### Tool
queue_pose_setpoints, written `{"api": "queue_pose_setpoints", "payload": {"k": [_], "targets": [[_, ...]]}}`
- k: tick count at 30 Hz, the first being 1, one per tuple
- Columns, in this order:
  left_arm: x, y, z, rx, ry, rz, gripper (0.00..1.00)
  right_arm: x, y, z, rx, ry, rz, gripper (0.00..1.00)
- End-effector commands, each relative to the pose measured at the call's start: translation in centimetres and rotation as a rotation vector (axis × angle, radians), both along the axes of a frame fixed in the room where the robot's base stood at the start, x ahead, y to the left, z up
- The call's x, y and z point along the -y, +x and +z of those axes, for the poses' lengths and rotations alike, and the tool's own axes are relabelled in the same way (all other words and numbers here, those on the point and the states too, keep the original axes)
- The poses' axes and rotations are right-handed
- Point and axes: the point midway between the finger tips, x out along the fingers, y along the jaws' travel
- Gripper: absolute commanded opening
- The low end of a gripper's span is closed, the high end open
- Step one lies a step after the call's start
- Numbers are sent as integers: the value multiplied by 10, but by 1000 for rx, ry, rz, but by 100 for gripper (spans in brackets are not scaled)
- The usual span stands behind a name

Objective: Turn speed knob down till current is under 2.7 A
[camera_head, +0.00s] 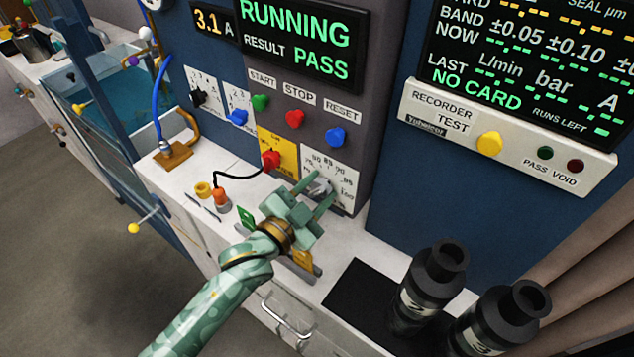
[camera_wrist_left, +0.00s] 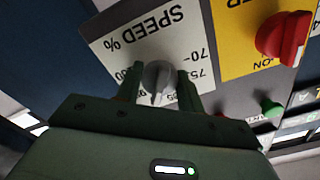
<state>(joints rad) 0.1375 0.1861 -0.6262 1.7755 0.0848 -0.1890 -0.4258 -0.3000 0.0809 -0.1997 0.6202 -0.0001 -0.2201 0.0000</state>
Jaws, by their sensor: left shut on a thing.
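The grey speed knob (camera_head: 320,187) sits on a white dial plate low on the grey panel. In the left wrist view the knob (camera_wrist_left: 158,82) is on the plate marked "SPEED %" (camera_wrist_left: 140,40). My left gripper (camera_head: 318,190) reaches the panel with a finger on each side of the knob and is shut on it. The left gripper's fingers also show in the left wrist view (camera_wrist_left: 160,90). The current display (camera_head: 209,22) reads 3.1 A. The status display (camera_head: 297,35) reads RUNNING, RESULT PASS. My right gripper is not in view.
A red switch (camera_head: 271,159) on a yellow plate is left of the knob. Green start (camera_head: 260,102), red stop (camera_head: 294,119) and blue reset (camera_head: 336,137) buttons are above. Two black cylinders (camera_head: 430,285) stand at right. A water tank (camera_head: 110,95) is at left.

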Motion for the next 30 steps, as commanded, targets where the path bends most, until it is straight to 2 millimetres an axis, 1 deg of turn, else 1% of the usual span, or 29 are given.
{"api": "queue_pose_setpoints", "payload": {"k": [1,6,22,23,24,25,30], "targets": [[0,0,2,-14,-16,0,15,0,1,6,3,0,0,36],[0,0,1,-49,-66,0,15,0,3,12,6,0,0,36],[0,0,-2,-69,-91,0,15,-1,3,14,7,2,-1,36],[0,0,-2,-69,-91,0,41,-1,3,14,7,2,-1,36],[0,0,-2,-69,-91,0,52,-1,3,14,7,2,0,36],[0,0,-2,-69,-91,0,60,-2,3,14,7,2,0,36],[0,0,-1,-68,-91,0,60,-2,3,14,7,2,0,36]]}}
